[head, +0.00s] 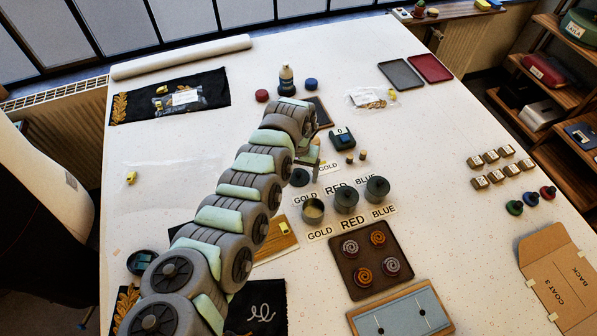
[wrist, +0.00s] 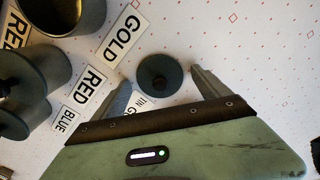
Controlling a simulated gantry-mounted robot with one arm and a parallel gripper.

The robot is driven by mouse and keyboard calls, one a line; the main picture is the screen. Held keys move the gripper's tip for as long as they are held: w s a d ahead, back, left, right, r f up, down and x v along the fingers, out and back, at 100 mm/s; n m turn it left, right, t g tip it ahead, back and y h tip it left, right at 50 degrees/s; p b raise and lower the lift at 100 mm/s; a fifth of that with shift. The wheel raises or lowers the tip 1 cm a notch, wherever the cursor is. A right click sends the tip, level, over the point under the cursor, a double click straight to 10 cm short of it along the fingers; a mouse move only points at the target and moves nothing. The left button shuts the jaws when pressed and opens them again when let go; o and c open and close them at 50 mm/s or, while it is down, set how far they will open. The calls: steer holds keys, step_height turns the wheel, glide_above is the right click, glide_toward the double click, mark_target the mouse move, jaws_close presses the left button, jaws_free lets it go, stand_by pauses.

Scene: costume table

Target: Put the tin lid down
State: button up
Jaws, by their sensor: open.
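The tin lid (wrist: 160,77) is a dark grey-green disc with a small knob. It appears to lie flat on the white table, between the spread fingers of my gripper (wrist: 161,80) in the wrist view, with a gap on each side. In the head view the lid (head: 299,177) is behind the tins, just below my gripper (head: 314,155). My gripper is open and empty. The gold tin (head: 312,210) stands uncovered in front of the lid; its open top also shows in the wrist view (wrist: 52,12). Two other tins (head: 346,200) (head: 377,189) have lids on.
Labels reading GOLD, RED and BLUE lie around the tins. A white label (wrist: 137,103) beside the lid is partly hidden by my gripper. A brown tray of spiral discs (head: 371,260) lies in front. The table right of the tins (head: 435,190) is clear.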

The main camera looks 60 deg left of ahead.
mark_target(298, 173)
steer(key=shift+r, duration=0.1)
step_height(298, 173, up, 12)
steer(key=shift+b, duration=0.3)
stand_by(0.3)
stand_by(0.4)
